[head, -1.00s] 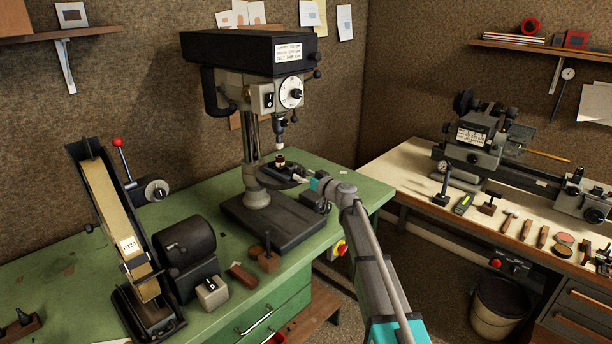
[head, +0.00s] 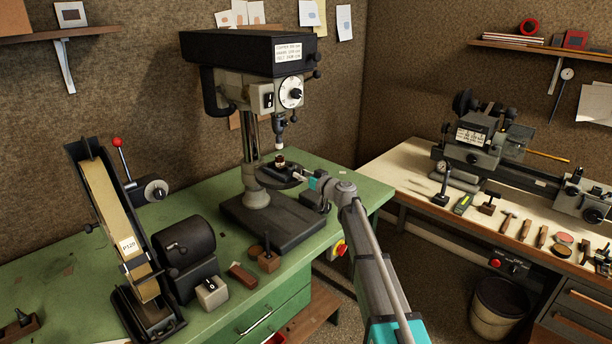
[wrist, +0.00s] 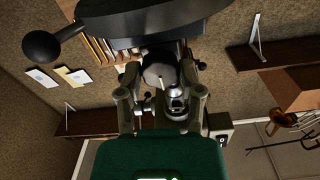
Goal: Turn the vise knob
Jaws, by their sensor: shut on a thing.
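The small dark vise (head: 276,176) sits on the drill press's round table in the head view, with a small dark round piece with a pale band (head: 280,161) at its top. My gripper (head: 298,176) reaches the vise's right side from the front right. In the wrist view my gripper (wrist: 158,82) has its two fingers on either side of a grey round knob (wrist: 158,70) with a pale line on its face. The fingers are shut on this knob. In the head view the knob is hidden by my gripper.
The drill press (head: 240,75) stands over the vise, its chuck (head: 280,128) just above. A belt sander (head: 125,240) stands on the green bench (head: 345,182) at the left. A lathe (head: 480,150) stands on the pale bench at the right.

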